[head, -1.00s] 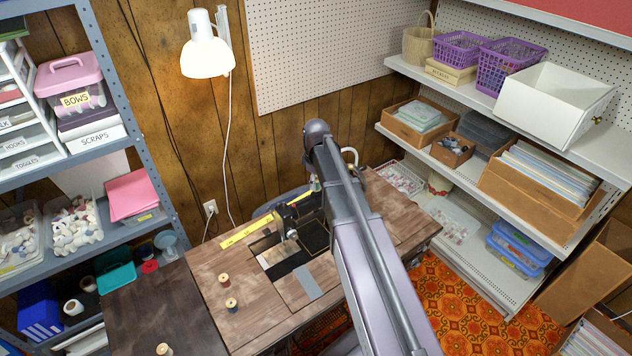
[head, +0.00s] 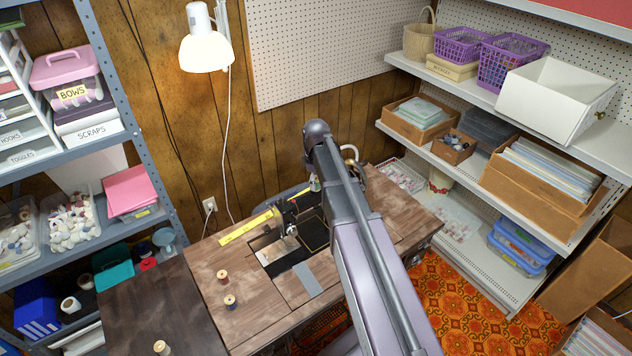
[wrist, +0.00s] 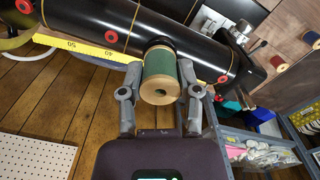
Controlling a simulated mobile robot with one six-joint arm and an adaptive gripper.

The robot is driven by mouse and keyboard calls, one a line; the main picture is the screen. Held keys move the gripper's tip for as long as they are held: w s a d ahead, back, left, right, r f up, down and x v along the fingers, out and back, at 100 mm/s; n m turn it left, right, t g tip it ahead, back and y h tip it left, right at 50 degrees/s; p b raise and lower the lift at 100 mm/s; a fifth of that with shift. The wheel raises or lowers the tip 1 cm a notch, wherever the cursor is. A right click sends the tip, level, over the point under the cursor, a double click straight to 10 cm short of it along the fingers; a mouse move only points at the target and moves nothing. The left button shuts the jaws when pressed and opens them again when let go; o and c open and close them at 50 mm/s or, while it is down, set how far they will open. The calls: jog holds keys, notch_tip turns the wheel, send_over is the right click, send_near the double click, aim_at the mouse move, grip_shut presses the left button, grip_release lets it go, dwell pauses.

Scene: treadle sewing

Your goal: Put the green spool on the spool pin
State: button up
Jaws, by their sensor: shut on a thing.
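In the wrist view my gripper (wrist: 160,92) is shut on the green spool (wrist: 159,68), a wooden spool with green thread, with a finger on each side. The spool's near wooden end faces the camera. Its far end is against or just in front of the black sewing machine arm (wrist: 100,22), which has red round marks. The spool pin is not visible, and I cannot tell whether the spool is around it. In the head view the sewing machine (head: 287,222) shows partly on the table; my arm hides the gripper and the green spool.
Other spools stand on the wooden table (head: 205,262): a reddish one (head: 222,277), a dark one (head: 230,301) and a pale one (head: 161,347). A yellow ruler (head: 245,230) lies behind the machine. Loaded shelves stand left and right.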

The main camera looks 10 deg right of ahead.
jog(key=shift+f, duration=0.1)
dwell(0.3)
jog(key=o, duration=0.9)
